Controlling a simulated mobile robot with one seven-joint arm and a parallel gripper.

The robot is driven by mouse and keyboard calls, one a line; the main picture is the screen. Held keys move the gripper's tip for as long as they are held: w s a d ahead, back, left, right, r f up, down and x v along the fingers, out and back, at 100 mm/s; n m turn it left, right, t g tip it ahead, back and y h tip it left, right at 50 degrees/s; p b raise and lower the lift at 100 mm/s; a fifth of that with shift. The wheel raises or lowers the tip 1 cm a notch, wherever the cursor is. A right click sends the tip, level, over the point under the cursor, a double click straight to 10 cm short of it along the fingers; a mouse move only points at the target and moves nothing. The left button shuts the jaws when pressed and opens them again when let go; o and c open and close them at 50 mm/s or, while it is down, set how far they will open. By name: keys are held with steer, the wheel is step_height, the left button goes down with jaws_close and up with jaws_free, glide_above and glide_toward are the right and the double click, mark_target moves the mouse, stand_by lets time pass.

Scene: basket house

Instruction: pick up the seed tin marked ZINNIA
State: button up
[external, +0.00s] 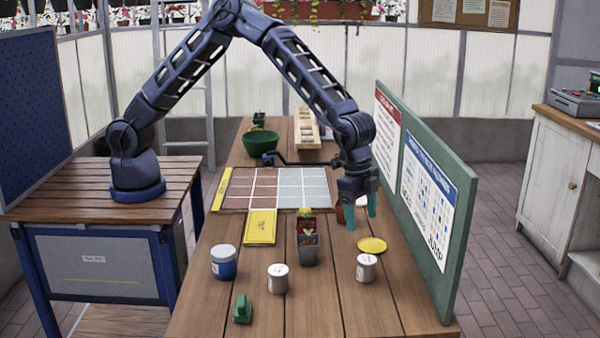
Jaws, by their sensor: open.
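Two small white tins stand upright on the wooden table: one tin (277,279) front centre, the other tin (366,268) front right. A larger blue jar (223,264) with a white lid stands at the left. Their labels are too small to read, so I cannot tell which is marked ZINNIA. My gripper (361,218) points down with its teal fingers apart, over the right part of the table, behind the right tin and the yellow disc. A reddish-brown object (340,214) shows partly beside the left finger; the gripper hides part of that area.
A grey pot with seed packets (308,248) stands at the middle, near a yellow booklet (260,227). A yellow disc (372,245) lies flat. A green board (455,230) edges the right side. A green object (242,309) sits front left; the front right is clear.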

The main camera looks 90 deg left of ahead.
mark_target(366, 258)
steer(key=shift+w+d+f, duration=0.25)
steer(key=shift+d+f, duration=0.65)
steer(key=shift+f, duration=0.3)
steer(key=f, duration=0.3)
steer(key=d+f, duration=0.1)
steer(key=f, duration=0.3)
steer(key=w+f, duration=0.1)
steer(key=f, duration=0.2)
steer(key=shift+w+d+f, duration=0.1)
steer(key=shift+d+f, duration=0.05)
steer(key=shift+f, duration=0.05)
steer(key=shift+c, duration=0.2)
steer(key=c, duration=1)
